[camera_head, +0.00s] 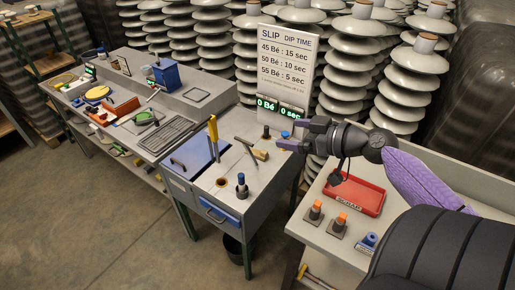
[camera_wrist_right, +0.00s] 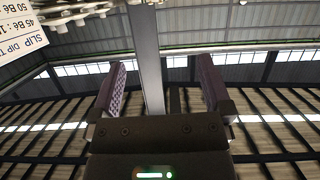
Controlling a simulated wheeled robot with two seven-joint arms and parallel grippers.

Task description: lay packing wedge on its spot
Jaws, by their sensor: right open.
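My right gripper (camera_head: 297,134) is over the right edge of the middle bench, in front of the slip sign. In the right wrist view its two fingers (camera_wrist_right: 165,90) stand wide apart with nothing between them. A small tan block (camera_head: 261,155), which may be the packing wedge, lies on the middle bench (camera_head: 205,182), left of and below the gripper in the picture, apart from it. I cannot tell its exact shape or where its spot is. My left gripper is not in view.
A T-shaped tool (camera_head: 246,147), a yellow-handled tool (camera_head: 213,135) and a dark peg with a blue top (camera_head: 242,186) are on the middle bench. A red scrap tray (camera_head: 354,193) and two orange-topped pieces stand on the right table (camera_head: 310,231). Stacked insulators (camera_head: 360,70) fill the back.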

